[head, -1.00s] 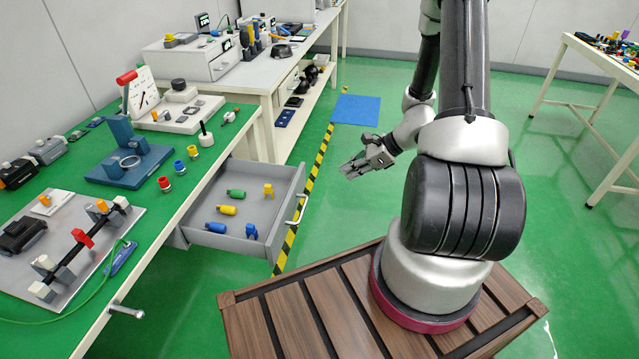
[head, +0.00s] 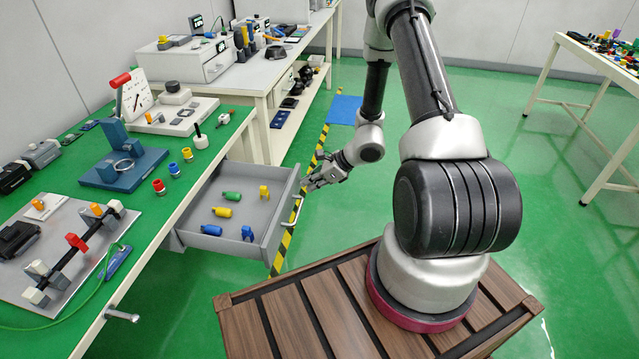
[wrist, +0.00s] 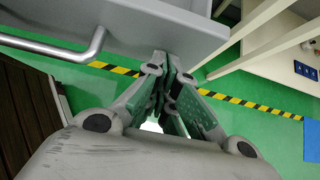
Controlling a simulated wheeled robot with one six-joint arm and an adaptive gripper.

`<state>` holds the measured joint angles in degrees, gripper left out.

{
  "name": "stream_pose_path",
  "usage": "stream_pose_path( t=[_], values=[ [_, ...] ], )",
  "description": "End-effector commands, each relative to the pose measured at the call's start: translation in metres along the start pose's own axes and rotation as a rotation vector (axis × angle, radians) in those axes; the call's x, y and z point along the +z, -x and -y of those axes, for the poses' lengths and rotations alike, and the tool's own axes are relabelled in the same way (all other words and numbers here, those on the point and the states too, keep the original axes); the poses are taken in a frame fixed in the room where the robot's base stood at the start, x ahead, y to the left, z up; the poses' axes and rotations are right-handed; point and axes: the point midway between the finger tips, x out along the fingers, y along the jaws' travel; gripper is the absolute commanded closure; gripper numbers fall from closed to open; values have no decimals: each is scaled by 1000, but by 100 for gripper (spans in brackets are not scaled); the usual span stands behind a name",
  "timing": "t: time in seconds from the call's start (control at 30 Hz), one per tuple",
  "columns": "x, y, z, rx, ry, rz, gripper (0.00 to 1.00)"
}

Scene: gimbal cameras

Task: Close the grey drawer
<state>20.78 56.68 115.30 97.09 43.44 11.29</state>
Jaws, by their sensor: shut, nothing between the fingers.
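The grey drawer (head: 262,243) stands pulled out from under the green-topped workbench. Its silver bar handle (head: 297,212) is on the front panel, which faces my base. Small green, yellow and blue parts lie on the drawer floor. My gripper (head: 308,184) is shut and empty, close to the far end of the front panel, beyond the handle. In the wrist view the fingertips (wrist: 168,56) are together at the panel's lower edge, with the handle (wrist: 60,48) to the left. I cannot tell whether the fingertips touch the panel.
The workbench (head: 150,215) holds fixtures and small coloured parts. A second bench (head: 262,75) stands behind it. A yellow-black floor stripe (head: 281,252) runs beside the drawer. The green floor to the right is clear up to another table (head: 590,80).

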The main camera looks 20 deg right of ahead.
Motion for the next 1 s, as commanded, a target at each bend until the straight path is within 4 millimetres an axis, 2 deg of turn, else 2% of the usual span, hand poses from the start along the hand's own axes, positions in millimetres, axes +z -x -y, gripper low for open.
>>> stream_pose_path(
  t=[0.37,0.57,0.77,1.0],
  values=[
    [1,-1,0,0,0,0,100],
    [8,-8,0,0,1,0,100],
    [32,-32,-1,2,4,1,100],
    [77,-76,-1,3,5,2,100]
  ],
)
